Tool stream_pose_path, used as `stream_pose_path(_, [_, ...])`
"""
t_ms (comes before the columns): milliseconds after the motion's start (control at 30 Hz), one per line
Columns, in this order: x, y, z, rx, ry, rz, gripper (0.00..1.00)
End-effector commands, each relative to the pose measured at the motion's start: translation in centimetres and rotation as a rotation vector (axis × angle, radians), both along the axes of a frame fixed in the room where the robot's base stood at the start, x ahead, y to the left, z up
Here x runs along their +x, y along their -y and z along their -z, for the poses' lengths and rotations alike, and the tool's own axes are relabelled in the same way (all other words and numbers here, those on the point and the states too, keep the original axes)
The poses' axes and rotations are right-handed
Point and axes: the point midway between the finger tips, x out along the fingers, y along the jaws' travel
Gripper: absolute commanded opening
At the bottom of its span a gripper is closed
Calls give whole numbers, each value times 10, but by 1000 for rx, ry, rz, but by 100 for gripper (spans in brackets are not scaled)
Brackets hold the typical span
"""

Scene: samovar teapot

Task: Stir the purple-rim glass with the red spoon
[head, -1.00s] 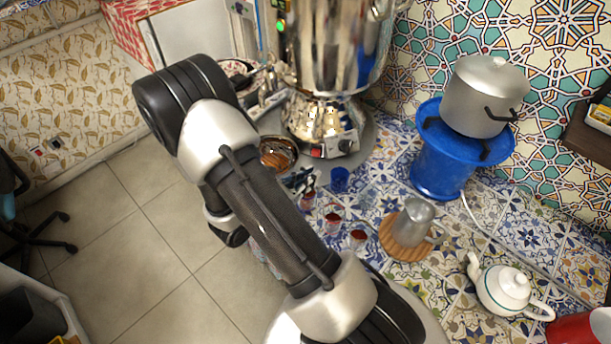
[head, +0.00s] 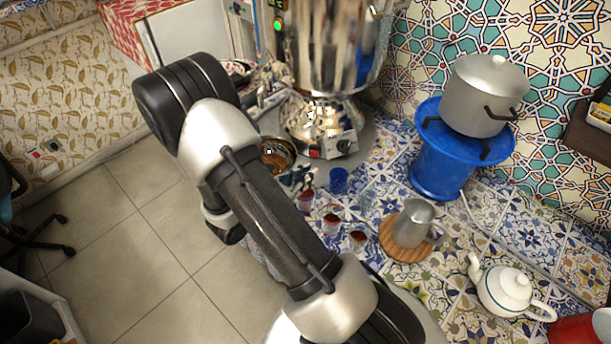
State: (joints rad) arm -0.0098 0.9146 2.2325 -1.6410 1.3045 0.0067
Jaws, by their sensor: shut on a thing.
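Several small tea glasses stand on the tiled counter just right of my arm. The purple-rim glass (head: 306,201) is the one nearest the samovar, partly hidden by my forearm. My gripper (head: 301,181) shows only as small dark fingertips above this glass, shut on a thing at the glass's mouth. The rest of the gripper is hidden behind my arm. The red spoon is too small and covered to make out clearly; I cannot tell how deep it sits in the glass.
Two glasses of red tea (head: 331,222) (head: 358,240) stand close by. A blue cup (head: 339,180), the samovar (head: 322,125) and a copper bowl (head: 277,155) are behind. A metal jug (head: 413,222) on a wooden board, a white teapot (head: 504,289) and a blue stand (head: 440,165) are to the right.

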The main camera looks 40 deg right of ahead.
Motion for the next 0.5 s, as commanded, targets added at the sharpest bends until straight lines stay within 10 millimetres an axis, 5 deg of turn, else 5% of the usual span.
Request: stream_pose_path(500, [0, 0, -34, 0, 0, 0, 0])
